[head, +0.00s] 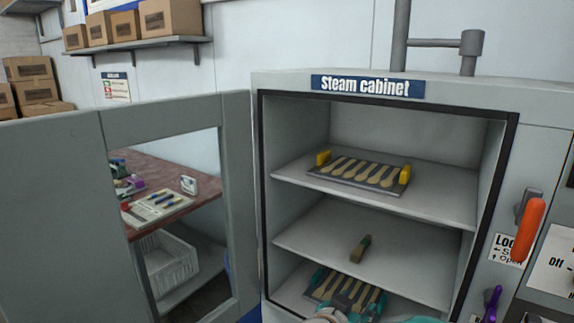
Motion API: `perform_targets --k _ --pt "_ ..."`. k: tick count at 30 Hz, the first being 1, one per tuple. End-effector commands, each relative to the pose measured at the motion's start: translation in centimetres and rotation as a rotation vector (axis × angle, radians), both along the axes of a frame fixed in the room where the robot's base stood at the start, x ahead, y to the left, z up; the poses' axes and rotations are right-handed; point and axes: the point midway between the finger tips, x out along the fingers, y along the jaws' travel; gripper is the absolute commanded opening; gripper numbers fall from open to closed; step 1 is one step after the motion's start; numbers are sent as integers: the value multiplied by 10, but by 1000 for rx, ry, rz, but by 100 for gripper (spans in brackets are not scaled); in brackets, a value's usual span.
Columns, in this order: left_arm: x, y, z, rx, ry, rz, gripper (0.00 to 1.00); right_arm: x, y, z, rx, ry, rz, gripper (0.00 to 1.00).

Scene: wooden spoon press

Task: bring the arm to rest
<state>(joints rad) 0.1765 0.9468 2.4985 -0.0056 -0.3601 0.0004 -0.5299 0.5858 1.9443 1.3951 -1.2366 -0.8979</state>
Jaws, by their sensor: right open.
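The steam cabinet (385,84) stands open, with its door (60,200) swung out to the left. On the upper shelf lies a tray (340,181) of several wooden spoons with yellow end handles. My left gripper is not in view.
A small dark-and-tan object (361,247) lies on the middle shelf. An orange lever (528,230) and a purple handle (492,303) sit right of the opening. Through the door window show a cluttered bench (175,204) and a white basket (168,262).

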Motion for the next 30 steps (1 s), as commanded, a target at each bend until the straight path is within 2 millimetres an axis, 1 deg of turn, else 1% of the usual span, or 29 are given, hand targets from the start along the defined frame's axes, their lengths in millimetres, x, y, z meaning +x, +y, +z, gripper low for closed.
perform_targets --k 2,3,8,14,17,18,20,21,23,24,26,27,29,30 --pt "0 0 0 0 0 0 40 0 2 0 0 0 3 51" --pt "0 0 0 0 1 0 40 2 -7 -4 -1 7 -13 51" --pt "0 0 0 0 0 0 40 5 -35 -26 -10 49 -67 51" --pt "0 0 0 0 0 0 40 0 -75 -66 -45 131 -125 51" --pt "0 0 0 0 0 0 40 -5 -97 -94 -81 187 -130 51" --pt "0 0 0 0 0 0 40 -7 -106 -109 -95 216 -117 51" --pt "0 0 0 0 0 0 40 -11 -119 -134 -110 261 -90 51" --pt "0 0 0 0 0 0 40 -15 -126 -154 -113 292 -61 51" --pt "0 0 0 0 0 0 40 -25 -134 -190 -100 347 0 51" --pt "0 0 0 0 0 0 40 -35 -136 -217 -75 389 51 51" --pt "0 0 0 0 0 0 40 -55 -132 -259 -9 456 143 51" --pt "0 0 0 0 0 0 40 -71 -123 -284 48 499 206 51" --pt "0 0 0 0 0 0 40 -99 -107 -316 147 567 295 51" --pt "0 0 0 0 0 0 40 -120 -92 -333 218 612 354 51"
